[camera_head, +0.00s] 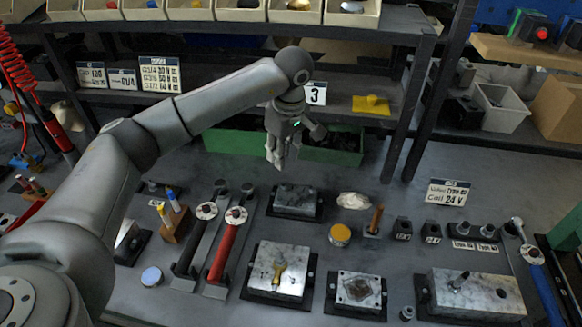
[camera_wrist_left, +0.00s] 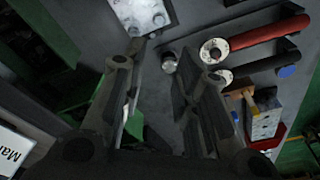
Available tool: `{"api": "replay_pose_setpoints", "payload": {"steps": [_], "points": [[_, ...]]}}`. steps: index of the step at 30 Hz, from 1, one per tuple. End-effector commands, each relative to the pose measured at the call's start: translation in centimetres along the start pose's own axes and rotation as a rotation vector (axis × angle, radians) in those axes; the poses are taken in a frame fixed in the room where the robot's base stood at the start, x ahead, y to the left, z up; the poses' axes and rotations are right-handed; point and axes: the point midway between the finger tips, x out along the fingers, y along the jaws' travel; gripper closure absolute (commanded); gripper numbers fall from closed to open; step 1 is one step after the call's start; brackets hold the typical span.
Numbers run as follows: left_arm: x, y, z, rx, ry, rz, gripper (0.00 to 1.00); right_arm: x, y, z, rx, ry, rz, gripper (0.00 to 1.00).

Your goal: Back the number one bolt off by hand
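My left gripper (camera_head: 277,160) hangs above the back of the bench, fingers down and empty. In the left wrist view its two fingers (camera_wrist_left: 165,95) stand apart with nothing between them. Another block (camera_head: 295,262) carries a yellow piece. A plate-topped block (camera_head: 357,290) sits beside it, and a further block (camera_head: 296,198) lies behind. I cannot read which bolt is number one. My right gripper is not in view.
Red (camera_head: 228,245) and black (camera_head: 195,240) handled tools lie left of the blocks. A green bin (camera_head: 340,152) stands behind the gripper. Small dark holders (camera_head: 433,231) and a wrench (camera_head: 524,240) are at the right. Bare bench shows in front of the bin.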

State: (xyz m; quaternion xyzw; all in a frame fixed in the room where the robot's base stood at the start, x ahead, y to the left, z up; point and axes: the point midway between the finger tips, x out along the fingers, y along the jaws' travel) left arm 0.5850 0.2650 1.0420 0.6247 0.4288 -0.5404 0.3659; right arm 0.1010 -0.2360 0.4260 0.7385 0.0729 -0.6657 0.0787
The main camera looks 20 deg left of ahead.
Motion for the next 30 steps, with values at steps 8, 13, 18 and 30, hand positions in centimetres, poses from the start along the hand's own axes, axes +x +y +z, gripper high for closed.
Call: {"api": "replay_pose_setpoints", "payload": {"steps": [8,13,18,30], "points": [[3.8,0.0,0.6,0.0,-0.001,0.001,0.72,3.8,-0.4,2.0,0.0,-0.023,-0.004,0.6],[5.6,0.0,0.9,0.0,-0.001,0.001,0.72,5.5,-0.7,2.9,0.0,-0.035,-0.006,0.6],[6.6,0.0,1.0,0.0,-0.001,0.001,0.72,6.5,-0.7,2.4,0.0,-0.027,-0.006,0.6],[11.8,-0.1,1.1,0.0,-0.003,-0.004,0.72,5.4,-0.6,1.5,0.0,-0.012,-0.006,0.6]]}}
